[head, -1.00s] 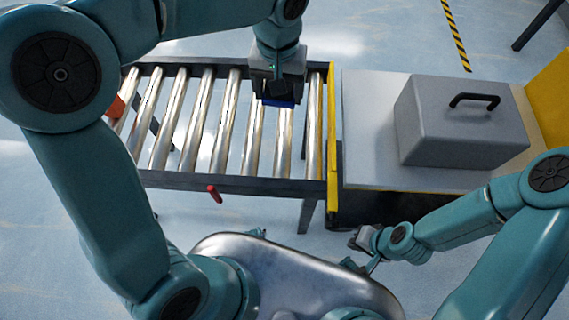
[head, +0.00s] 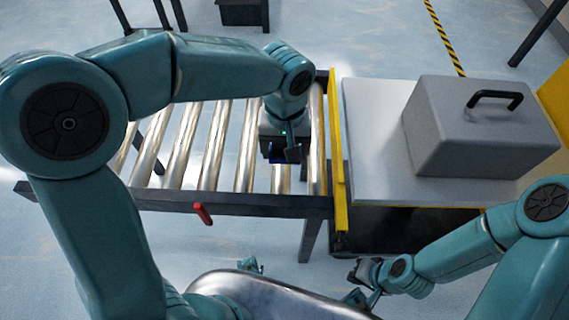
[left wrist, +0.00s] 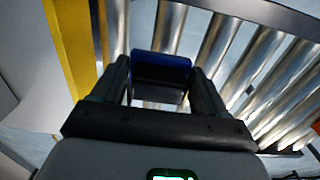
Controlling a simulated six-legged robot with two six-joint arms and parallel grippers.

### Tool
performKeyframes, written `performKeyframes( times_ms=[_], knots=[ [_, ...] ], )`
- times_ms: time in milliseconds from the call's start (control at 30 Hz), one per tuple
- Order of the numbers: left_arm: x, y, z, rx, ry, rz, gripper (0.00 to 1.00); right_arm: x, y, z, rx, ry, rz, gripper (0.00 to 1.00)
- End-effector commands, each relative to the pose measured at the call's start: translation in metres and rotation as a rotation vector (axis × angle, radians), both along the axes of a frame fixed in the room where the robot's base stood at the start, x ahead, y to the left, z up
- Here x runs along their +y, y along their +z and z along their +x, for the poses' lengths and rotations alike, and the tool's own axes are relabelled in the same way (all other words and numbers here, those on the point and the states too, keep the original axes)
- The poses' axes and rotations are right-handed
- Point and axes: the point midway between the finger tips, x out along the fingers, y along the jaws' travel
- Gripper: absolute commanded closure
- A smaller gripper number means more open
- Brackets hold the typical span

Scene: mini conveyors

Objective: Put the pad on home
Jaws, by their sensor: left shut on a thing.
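My left gripper (head: 282,155) hangs over the roller conveyor (head: 235,202), near its right end. In the left wrist view its two fingers (left wrist: 163,88) close on a small dark block with a blue face (left wrist: 161,67), which I take for the pad. In the head view only a sliver of blue shows, mostly hidden by the gripper. I cannot tell whether the pad touches the rollers. I cannot make out a spot marked home. My right gripper (head: 366,274) is low at the front, away from the conveyor, and its jaws are too small to read.
A yellow rail (head: 337,165) stands at the conveyor's right end. Beyond it a pale table (head: 375,130) bears a grey case (head: 460,130) with a black handle. A red handle (head: 203,213) sticks out from the conveyor's near side. An orange thing (left wrist: 304,141) shows in the left wrist view.

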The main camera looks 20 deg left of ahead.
Motion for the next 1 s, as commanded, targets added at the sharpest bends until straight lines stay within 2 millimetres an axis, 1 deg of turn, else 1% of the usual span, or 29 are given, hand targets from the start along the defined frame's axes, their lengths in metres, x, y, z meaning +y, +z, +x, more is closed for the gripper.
performKeyframes(
  times_ms=[200,300,400,600,733,767,800,833,1000],
  knots=[
    [0.002,-0.042,-0.001,0.004,0.001,0.001,0.65,0.000,-0.016,0.000,0.000,0.000,0.000,1.00],
    [0.002,-0.054,0.000,0.001,0.001,0.001,0.65,0.000,-0.019,0.000,0.000,0.000,0.000,1.00],
    [0.001,-0.057,0.000,0.000,0.000,0.000,0.65,0.000,-0.019,0.000,0.000,0.000,0.000,1.00],
    [0.001,-0.056,0.000,0.000,0.000,0.000,0.65,0.000,-0.018,0.000,0.000,0.000,0.000,1.00],
    [0.001,-0.061,0.000,0.000,0.000,0.000,0.65,0.000,-0.022,0.000,0.000,0.000,0.000,1.00],
    [0.001,-0.061,0.000,0.000,0.000,0.000,0.23,0.000,-0.022,0.000,0.000,0.000,0.000,1.00],
    [0.001,-0.060,0.000,0.000,0.000,0.000,0.10,0.000,-0.021,0.000,0.000,0.000,0.000,1.00],
    [0.001,-0.060,0.000,0.000,0.000,0.000,0.01,0.000,-0.021,0.000,0.000,0.000,0.000,1.00],
    [0.001,-0.059,0.000,0.000,0.000,0.000,0.01,0.000,-0.021,0.000,0.000,0.000,0.000,1.00]
  ],
)
